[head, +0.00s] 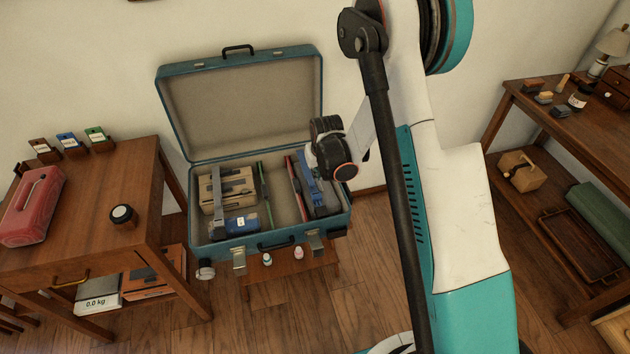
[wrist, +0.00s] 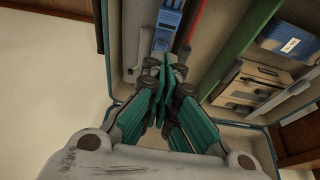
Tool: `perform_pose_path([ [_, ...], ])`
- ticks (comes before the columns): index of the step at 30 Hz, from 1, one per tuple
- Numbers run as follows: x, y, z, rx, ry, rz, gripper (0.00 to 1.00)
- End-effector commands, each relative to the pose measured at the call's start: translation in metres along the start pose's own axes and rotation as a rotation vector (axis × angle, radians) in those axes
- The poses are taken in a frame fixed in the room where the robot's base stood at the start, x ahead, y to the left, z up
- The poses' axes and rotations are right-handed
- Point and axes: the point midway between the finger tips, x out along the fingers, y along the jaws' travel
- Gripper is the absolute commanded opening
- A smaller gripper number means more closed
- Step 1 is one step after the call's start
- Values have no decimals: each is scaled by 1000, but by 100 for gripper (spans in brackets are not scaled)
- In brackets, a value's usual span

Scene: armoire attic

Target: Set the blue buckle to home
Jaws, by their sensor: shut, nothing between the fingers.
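A blue piece that looks like the blue buckle (wrist: 170,16) sits on a grey strip inside the open suitcase (head: 222,248). In the head view the blue piece (head: 313,181) is in the right part of the suitcase, partly hidden by my wrist. My gripper (wrist: 163,78) is shut and empty, with its teal fingertips close together over the grey strip, just below the blue piece in the wrist view. I cannot tell whether the fingertips touch the strip. In the head view my fingers are mostly hidden behind my wrist.
The suitcase also holds a red divider (head: 293,190), a green divider (head: 264,194), a tan box (head: 232,187) and a blue labelled box (head: 243,223). Its lid (head: 243,100) stands open behind. A wooden table (head: 112,180) is at left, another desk (head: 535,115) at right.

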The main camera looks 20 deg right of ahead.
Motion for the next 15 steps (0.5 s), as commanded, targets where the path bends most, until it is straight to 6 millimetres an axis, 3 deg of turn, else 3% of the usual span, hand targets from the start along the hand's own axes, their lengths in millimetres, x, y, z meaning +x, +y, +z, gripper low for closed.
perform_pose_path([
  [15,79,0,1,0,0,0,0],
])
